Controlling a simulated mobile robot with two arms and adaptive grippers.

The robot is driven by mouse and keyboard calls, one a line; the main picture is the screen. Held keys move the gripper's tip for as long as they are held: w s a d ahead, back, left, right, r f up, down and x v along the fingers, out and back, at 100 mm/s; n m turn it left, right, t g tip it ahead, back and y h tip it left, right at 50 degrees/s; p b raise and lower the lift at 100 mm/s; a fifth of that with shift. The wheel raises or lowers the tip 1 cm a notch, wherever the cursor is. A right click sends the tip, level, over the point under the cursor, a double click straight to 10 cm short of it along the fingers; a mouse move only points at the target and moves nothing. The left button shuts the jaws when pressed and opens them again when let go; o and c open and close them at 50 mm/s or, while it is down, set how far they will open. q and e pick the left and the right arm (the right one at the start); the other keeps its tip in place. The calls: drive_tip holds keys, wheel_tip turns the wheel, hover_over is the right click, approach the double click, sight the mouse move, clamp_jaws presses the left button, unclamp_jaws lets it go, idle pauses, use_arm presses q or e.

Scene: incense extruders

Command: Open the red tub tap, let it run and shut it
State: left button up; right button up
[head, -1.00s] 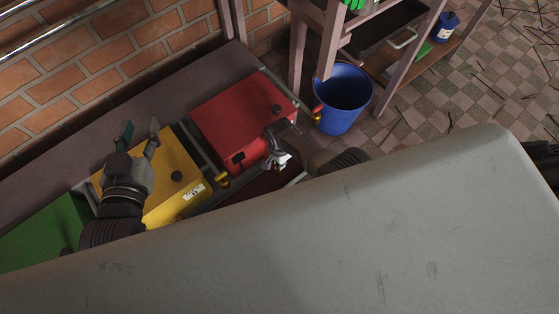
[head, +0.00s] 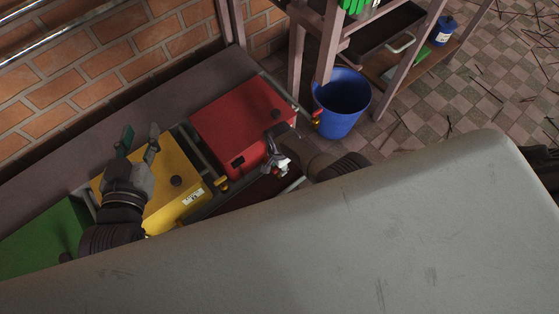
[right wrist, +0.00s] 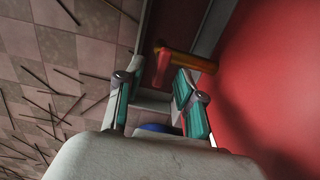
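The red tub (head: 235,120) stands on the bench between the yellow tub and the blue bucket. In the head view my right gripper (head: 278,152) is over the red tub's front edge. My left gripper (head: 139,142) is open and empty above the yellow tub.
The yellow tub (head: 168,212) and green tub (head: 40,240) stand to the left.

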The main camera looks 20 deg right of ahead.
wheel_tip(320, 180, up, 12)
idle(0.6)
idle(0.5)
